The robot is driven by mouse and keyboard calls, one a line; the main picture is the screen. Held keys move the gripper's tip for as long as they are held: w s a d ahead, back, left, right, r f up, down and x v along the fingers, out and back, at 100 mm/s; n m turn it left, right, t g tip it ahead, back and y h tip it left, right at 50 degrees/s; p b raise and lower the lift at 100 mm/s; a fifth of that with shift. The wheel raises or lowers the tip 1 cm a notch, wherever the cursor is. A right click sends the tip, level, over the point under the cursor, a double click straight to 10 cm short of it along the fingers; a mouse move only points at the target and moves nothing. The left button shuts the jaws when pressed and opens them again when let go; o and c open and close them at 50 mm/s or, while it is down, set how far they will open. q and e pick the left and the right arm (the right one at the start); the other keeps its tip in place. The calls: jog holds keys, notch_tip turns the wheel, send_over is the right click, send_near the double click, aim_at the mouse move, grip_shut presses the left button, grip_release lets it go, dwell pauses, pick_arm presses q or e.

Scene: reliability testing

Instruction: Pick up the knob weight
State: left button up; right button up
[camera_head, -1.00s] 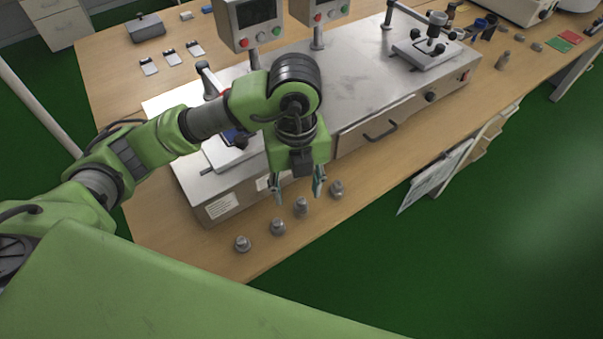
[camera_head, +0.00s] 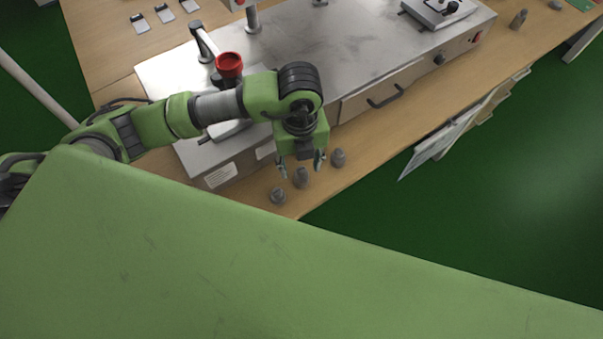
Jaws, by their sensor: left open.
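Three small grey knob weights stand in a row along the front edge of the wooden bench: one at the left (camera_head: 278,196), one in the middle (camera_head: 301,179) and one at the right (camera_head: 338,158). My left gripper (camera_head: 301,167) points down with its fingers apart and empty. In the picture, the middle weight shows between and just below the fingertips; I cannot tell how high the gripper is above it. The right weight is just right of the right finger. My right gripper is not in view.
A metal test machine (camera_head: 350,60) with a drawer handle stands right behind the weights. A red round part (camera_head: 229,65) is on its left side. Papers (camera_head: 440,145) hang at the bench's front. My green body covers the foreground.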

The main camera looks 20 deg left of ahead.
aim_at(302, 170)
pick_arm(q)
jog(key=shift+s+d+f+p, duration=0.1)
jog(key=shift+f+p, duration=0.05)
jog(key=shift+f, duration=0.85)
jog(key=shift+s+d+f+p, duration=0.1)
jog(key=shift+f+p, duration=0.05)
jog(key=shift+f, duration=0.8)
grip_shut()
jog(key=shift+w+r, duration=0.1)
jog(key=shift+r, duration=0.1)
jog(key=shift+r, duration=0.25)
notch_tip(302, 170, up, 2)
jog(key=shift+r, duration=0.1)
jog(key=s+d+r+b, duration=0.1)
jog(key=s+d+r, duration=0.8)
jog(key=d+r, duration=0.1)
jog(key=shift+s+d+b, duration=0.15)
jog(key=shift+s+b, duration=0.15)
